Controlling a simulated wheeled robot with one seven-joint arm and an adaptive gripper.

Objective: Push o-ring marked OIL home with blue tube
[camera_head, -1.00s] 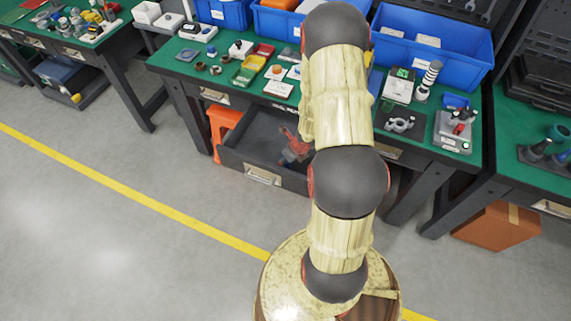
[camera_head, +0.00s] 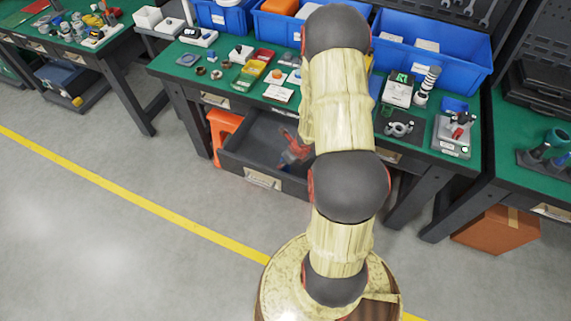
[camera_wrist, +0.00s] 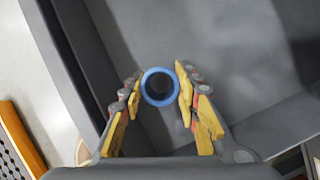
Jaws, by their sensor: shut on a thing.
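In the wrist view the blue tube (camera_wrist: 160,70) is seen end-on as a blue ring with a dark hollow middle. The yellow-padded fingers of my gripper (camera_wrist: 158,95) are closed on it from both sides. In the head view part of my gripper (camera_head: 295,148) shows as a red and dark shape over the open drawer, mostly hidden behind my arm. The o-ring marked OIL cannot be picked out; labels on the bench are too small to read.
The open grey drawer (camera_head: 235,150) lies below my gripper. The green bench top (camera_head: 190,85) holds a yellow tray (camera_head: 248,74), small white blocks, a striped post (camera_head: 428,83) and a grey fixture (camera_head: 452,136). Blue bins (camera_head: 447,55) stand behind. My arm hides the bench middle.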

